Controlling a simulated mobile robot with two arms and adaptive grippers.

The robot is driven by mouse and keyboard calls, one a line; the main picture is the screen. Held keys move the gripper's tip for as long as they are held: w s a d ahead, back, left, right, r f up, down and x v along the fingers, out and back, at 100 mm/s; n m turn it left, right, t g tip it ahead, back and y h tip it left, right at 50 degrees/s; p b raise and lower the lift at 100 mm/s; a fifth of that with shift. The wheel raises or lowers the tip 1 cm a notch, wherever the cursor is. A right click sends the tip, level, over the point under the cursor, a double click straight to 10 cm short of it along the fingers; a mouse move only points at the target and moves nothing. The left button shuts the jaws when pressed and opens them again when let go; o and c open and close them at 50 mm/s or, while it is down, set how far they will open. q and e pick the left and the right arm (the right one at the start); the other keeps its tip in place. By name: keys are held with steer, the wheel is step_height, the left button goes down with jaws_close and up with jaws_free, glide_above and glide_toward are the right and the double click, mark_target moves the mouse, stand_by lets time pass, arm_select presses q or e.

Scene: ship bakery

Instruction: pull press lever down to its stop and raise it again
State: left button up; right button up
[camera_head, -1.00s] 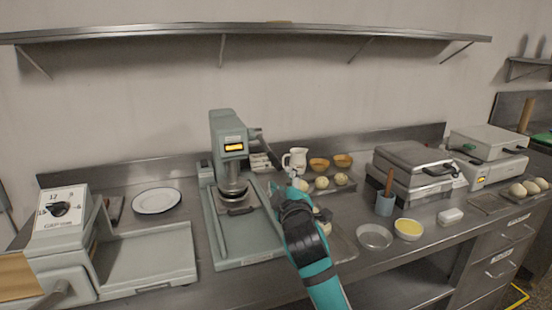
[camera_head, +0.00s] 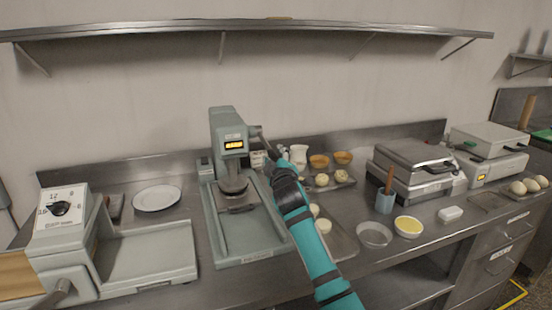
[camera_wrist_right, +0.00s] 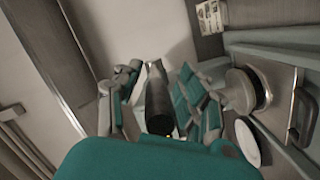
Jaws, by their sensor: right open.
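The grey-green press (camera_head: 229,135) stands at the middle of the counter with a lit display on its head. Its dark lever (camera_head: 265,142) slants from the right side of the head down to the right, and its lower end is partly hidden by my gripper. My right gripper (camera_head: 277,159) is at the lever's end. In the right wrist view, the black lever handle (camera_wrist_right: 158,98) lies between the spread fingers of the open right gripper (camera_wrist_right: 160,105). I cannot tell whether the fingers touch it. The round press plate (camera_wrist_right: 243,91) is to the right there. My left gripper is not in view.
Trays with dough balls (camera_head: 322,180) and a white jug (camera_head: 299,156) are close to my right arm. A waffle-iron-like appliance (camera_head: 412,165) stands to the right. A scale-like machine (camera_head: 62,225) and a white plate (camera_head: 157,198) are on the left.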

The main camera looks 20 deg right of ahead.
steer(key=c, duration=0.8)
jaws_close()
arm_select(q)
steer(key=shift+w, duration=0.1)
